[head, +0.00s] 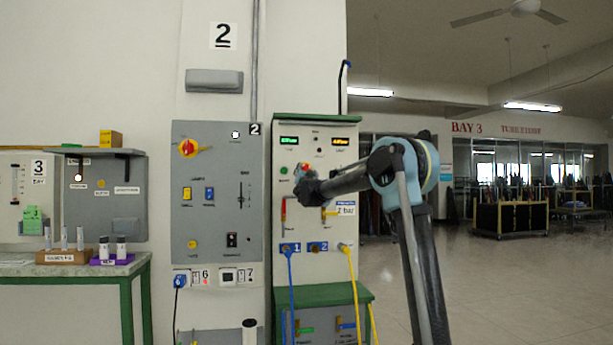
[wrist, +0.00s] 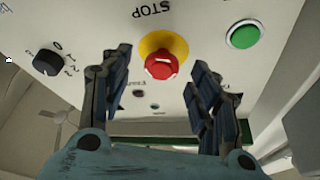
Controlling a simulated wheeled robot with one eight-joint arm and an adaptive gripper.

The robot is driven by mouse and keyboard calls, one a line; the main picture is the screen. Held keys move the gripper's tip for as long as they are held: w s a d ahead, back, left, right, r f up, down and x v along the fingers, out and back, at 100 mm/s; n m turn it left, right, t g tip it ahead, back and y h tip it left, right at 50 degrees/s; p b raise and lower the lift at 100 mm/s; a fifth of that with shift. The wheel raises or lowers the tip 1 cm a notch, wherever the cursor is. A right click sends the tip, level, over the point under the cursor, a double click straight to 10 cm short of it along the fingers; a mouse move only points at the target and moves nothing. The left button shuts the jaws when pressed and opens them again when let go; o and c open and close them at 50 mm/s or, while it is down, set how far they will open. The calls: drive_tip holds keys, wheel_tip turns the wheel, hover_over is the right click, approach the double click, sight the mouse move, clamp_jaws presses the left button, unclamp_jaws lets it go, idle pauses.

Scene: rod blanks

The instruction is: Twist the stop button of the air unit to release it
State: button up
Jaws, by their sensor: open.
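The air unit (head: 328,226) is a pale cabinet with a green top in the middle of the head view. Its red stop button (wrist: 162,66) on a yellow collar shows in the wrist view, under upside-down STOP lettering (wrist: 153,11). In the head view my arm and gripper (head: 303,186) are in front of the panel and cover most of the button's area. In the wrist view my gripper (wrist: 162,70) is open, with one finger to each side of the button. Gaps show between the fingers and the button; I cannot tell its depth from the fingertips.
A green button (wrist: 243,35) is right of the stop button in the wrist view, and a black dial (wrist: 48,62) is left. Blue and yellow hoses (head: 353,290) hang from the unit's front. A grey panel (head: 216,200) stands left of it. Open floor (head: 500,290) lies right.

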drive_tip(key=v, duration=0.8)
drive_tip(key=shift+s+f, duration=0.15)
drive_tip(key=shift+s, duration=0.25)
drive_tip(key=s+d+f+n+g, duration=0.1)
drive_tip(key=s+d+f+g, duration=0.5)
drive_tip(key=s+f, duration=1.1)
drive_tip(key=s+d+f+n+g+h, duration=0.1)
drive_tip(key=s+d+f+g, duration=0.6)
drive_tip(key=s+d+f, duration=0.8)
drive_tip(key=s+d+f+n+g+h, duration=0.1)
drive_tip(key=s+d+f+n+g, duration=0.2)
drive_tip(key=s+f, duration=1.6)
drive_tip(key=s+d+g, duration=0.3)
drive_tip(key=s+d, duration=0.2)
drive_tip(key=d, duration=0.2)
drive_tip(key=shift+s+d+g, duration=0.15)
drive_tip(key=shift+s+g, duration=0.1)
drive_tip(key=shift+g, duration=0.15)
drive_tip(key=shift+f, duration=0.1)
drive_tip(key=shift+w+f, duration=0.2)
drive_tip(key=shift+w, duration=0.3)
